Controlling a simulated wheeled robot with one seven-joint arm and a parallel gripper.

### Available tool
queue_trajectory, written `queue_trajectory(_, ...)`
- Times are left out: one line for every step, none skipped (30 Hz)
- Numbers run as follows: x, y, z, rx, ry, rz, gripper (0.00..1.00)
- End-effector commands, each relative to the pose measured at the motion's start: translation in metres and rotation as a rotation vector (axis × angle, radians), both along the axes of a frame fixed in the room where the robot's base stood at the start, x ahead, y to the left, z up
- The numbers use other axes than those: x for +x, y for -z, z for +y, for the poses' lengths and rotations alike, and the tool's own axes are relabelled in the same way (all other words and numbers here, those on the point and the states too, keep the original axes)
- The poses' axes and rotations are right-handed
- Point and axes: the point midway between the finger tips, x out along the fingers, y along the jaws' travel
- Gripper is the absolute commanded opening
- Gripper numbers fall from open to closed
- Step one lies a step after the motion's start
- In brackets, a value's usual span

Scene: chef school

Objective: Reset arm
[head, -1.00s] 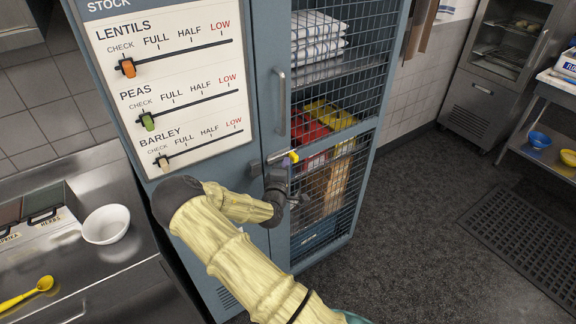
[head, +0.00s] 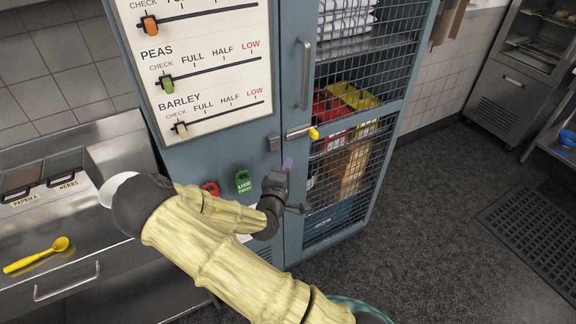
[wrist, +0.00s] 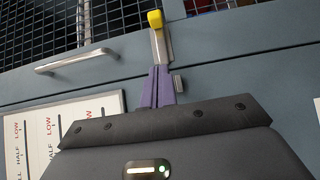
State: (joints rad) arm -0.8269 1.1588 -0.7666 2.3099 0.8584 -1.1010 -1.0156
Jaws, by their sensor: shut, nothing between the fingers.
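My arm reaches from the bottom of the head view toward a blue-grey cabinet (head: 291,165). My gripper (head: 287,165) is in front of the cabinet door, just below the yellow-tipped latch handle (head: 313,133). In the wrist view my gripper (wrist: 157,75) shows purple fingers shut together with nothing between them. The latch handle (wrist: 156,22) shows just beyond the fingertips there. I cannot tell whether the fingertips touch it.
A stock board (head: 205,70) with sliders is on the cabinet's left. Red and green tags (head: 243,181) hang below it. A steel counter (head: 50,225) at left holds a white bowl (head: 112,188) and yellow spoon (head: 38,255). Dark floor at right is open.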

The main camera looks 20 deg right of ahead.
Motion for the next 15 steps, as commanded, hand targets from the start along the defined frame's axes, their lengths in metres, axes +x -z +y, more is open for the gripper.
queue_trajectory(0.0,0.0,0.001,0.0,-0.001,0.0,0.0)
queue_trajectory(0.0,0.0,0.001,0.0,-0.002,0.0,0.0)
queue_trajectory(0.0,0.0,0.001,0.0,-0.003,0.0,0.0)
queue_trajectory(0.0,0.0,0.001,0.0,-0.003,0.0,0.0)
queue_trajectory(0.0,0.0,0.001,0.0,-0.003,0.0,0.0)
queue_trajectory(0.0,0.0,0.001,0.0,-0.003,0.0,0.0)
queue_trajectory(0.0,0.0,0.001,0.001,-0.002,0.0,0.0)
queue_trajectory(0.0,0.0,0.0,0.005,-0.001,0.002,0.0)
queue_trajectory(0.0,0.001,-0.001,0.016,0.002,0.005,0.0)
queue_trajectory(-0.001,0.003,-0.002,0.03,0.007,0.01,0.0)
queue_trajectory(-0.001,0.004,-0.003,0.05,0.014,0.015,0.0)
queue_trajectory(-0.003,0.008,-0.006,0.086,0.026,0.026,0.0)
queue_trajectory(-0.005,0.011,-0.008,0.122,0.036,0.036,0.0)
queue_trajectory(-0.007,0.015,-0.01,0.165,0.049,0.049,0.0)
queue_trajectory(-0.01,0.02,-0.013,0.231,0.068,0.066,0.0)
